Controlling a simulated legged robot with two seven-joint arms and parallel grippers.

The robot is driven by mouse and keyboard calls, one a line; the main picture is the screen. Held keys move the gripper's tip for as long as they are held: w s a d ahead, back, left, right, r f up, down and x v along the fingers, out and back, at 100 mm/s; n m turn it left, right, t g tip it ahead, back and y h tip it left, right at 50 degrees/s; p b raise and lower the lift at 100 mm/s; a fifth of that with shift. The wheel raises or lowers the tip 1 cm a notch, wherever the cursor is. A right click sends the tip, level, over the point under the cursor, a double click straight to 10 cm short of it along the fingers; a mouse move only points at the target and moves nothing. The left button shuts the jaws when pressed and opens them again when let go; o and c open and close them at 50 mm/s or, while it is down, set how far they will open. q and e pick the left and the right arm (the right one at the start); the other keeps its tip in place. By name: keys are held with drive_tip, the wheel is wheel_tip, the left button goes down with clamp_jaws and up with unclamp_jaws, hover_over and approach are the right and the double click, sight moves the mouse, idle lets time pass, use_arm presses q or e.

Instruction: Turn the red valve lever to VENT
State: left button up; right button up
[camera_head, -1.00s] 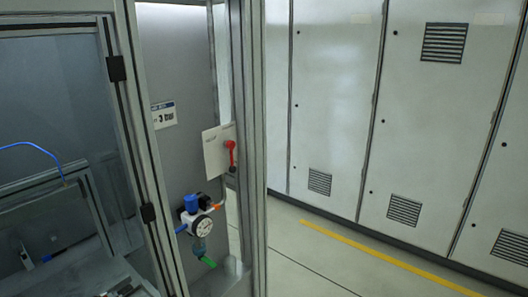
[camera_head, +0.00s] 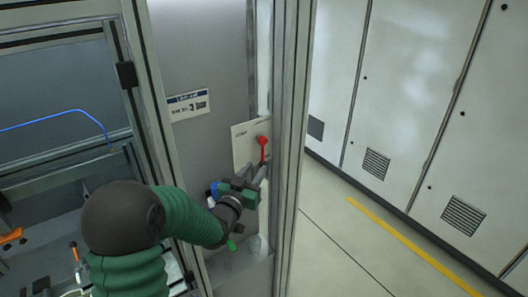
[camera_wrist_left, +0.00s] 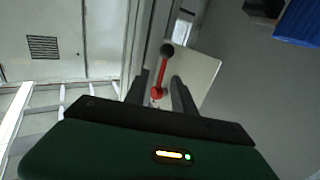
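The red valve lever (camera_head: 262,147) is on a pale plate (camera_head: 242,148) on the grey panel, hanging roughly straight down from its round hub. In the left wrist view the lever (camera_wrist_left: 161,75) has a dark knob at one end. My left gripper (camera_head: 257,172) is just below the lever in the head view, its fingers pointing up toward it. In the wrist view its two fingers are apart, with the lever between them in the picture; I cannot tell whether they touch it. The lettering on the plate is too small to read. My right gripper is not in view.
A metal frame post (camera_head: 291,150) stands close to the right of the plate. A blue and green fitting, mostly hidden by my left gripper, sits below. A labelled sign (camera_head: 188,104) is up left. Grey cabinets (camera_head: 415,120) and open floor lie to the right.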

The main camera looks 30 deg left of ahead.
sight(263, 158)
use_arm(q)
drive_tip(key=w+a, duration=0.1)
drive_tip(key=w, duration=0.1)
drive_tip(key=w+a+p, duration=0.1)
drive_tip(key=w, duration=0.2)
drive_tip(key=w+p, duration=0.1)
drive_tip(key=w, duration=0.2)
drive_tip(key=shift+w+a+f, duration=0.1)
drive_tip(key=shift+a+f, duration=0.3)
drive_tip(key=shift+s+d+r, duration=0.25)
drive_tip(key=shift+d, duration=0.3)
drive_tip(key=c, duration=0.5)
drive_tip(key=shift+w+f, duration=0.1)
clamp_jaws()
drive_tip(key=shift+a, duration=0.35)
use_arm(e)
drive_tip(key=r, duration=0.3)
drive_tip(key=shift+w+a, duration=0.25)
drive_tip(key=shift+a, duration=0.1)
use_arm(q)
drive_tip(key=shift+d, duration=0.2)
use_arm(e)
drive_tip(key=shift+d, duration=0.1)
use_arm(q)
drive_tip(key=shift+f, duration=0.1)
